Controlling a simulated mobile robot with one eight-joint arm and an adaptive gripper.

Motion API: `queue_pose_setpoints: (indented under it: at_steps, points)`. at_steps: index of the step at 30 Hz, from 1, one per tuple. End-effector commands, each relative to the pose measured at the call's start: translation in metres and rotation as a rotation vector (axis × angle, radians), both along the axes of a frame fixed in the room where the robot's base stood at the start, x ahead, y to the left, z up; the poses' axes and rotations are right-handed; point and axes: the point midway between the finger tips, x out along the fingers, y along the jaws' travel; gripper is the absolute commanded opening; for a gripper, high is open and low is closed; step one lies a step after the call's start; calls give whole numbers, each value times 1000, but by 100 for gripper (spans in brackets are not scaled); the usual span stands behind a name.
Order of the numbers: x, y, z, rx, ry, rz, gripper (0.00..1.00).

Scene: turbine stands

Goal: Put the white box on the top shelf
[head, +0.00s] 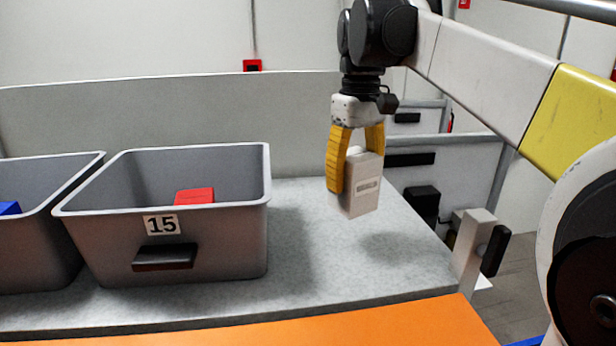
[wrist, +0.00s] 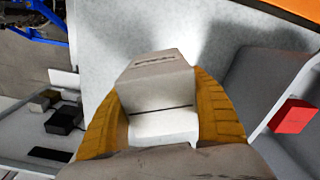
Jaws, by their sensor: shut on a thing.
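The white box (head: 361,188) is held upright between the yellow fingers of my gripper (head: 357,160) in the head view. It hangs above the grey speckled shelf surface (head: 330,255), and a shadow lies on the surface below and to its right. In the wrist view the box (wrist: 158,95) sits between both yellow fingers of my gripper (wrist: 162,110), which are shut on its sides. A dark line of text shows on the box.
A grey bin marked 15 (head: 200,265) stands left of the box, with a red object (head: 194,196) inside. Another grey bin (head: 40,240) with a blue object stands further left. An orange edge (head: 400,325) runs along the front. The surface right of bin 15 is clear.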

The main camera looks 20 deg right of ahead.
Motion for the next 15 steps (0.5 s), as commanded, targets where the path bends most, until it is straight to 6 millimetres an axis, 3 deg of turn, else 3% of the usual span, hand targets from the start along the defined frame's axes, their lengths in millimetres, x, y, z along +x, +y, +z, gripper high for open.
queue_pose_setpoints:
  at_steps: [15]
  points:
    - [0, 0, -66, 0, 0, 0, 20]
